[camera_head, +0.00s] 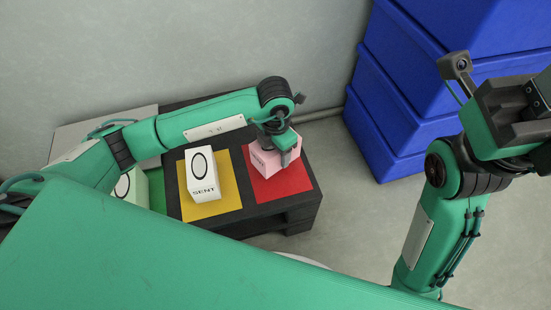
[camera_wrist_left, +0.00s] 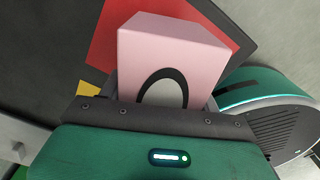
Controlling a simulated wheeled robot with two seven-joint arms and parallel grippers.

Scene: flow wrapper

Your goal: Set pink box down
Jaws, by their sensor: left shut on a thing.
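The pink box (camera_head: 266,161) is over the red square (camera_head: 284,186) at the right end of the dark pallet. My left gripper (camera_head: 284,146) is shut on the pink box from above. In the left wrist view the pink box (camera_wrist_left: 172,55) fills the space between the fingers, with a black oval on its face. The red square (camera_wrist_left: 105,42) shows behind it there. I cannot tell whether the box touches the red square. My right arm shows at the right of the head view, but its fingertips are not clearly visible.
A white box (camera_head: 203,175) stands on the yellow square (camera_head: 225,206), left of the pink box. A pale green box (camera_head: 130,187) is partly hidden behind my left arm. Stacked blue crates (camera_head: 400,110) stand at the right, apart from the dark pallet (camera_head: 297,213).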

